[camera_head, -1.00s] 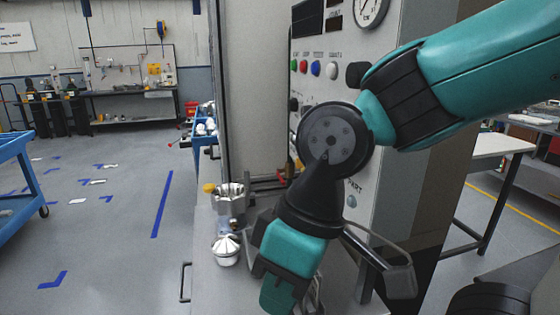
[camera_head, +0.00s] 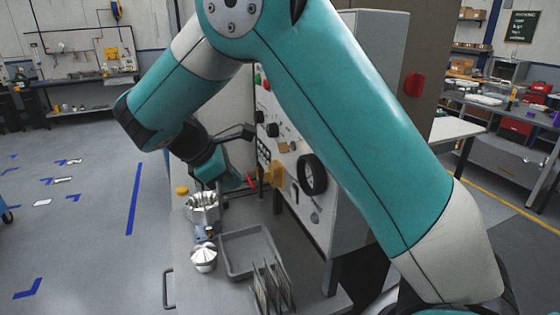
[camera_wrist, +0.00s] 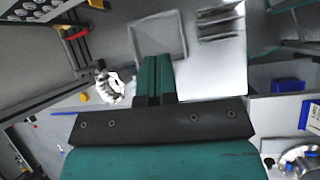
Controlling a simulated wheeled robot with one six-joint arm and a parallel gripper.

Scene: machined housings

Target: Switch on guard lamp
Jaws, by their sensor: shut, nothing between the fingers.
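The machine's control panel (camera_head: 290,150) stands right of centre in the head view, partly hidden behind my arm. It carries a green button, a red button (camera_head: 267,85), black knobs (camera_head: 272,130), a yellow part (camera_head: 277,175) and a black ring (camera_head: 312,175). I cannot tell which control is the guard lamp switch; its labels are unreadable or hidden. My gripper (camera_head: 236,181) is left of the panel's face, above the bench. Its contact with the panel is unclear. In the wrist view its teal fingers (camera_wrist: 153,68) are together and empty.
The grey bench holds an empty tray (camera_head: 232,273), upright plates (camera_head: 272,285), a machined metal housing (camera_head: 202,207) and a silver domed part (camera_head: 204,258). A yellow cap (camera_head: 182,190) is behind the housing. A red handle (camera_head: 252,182) is close to my gripper. Open floor lies left.

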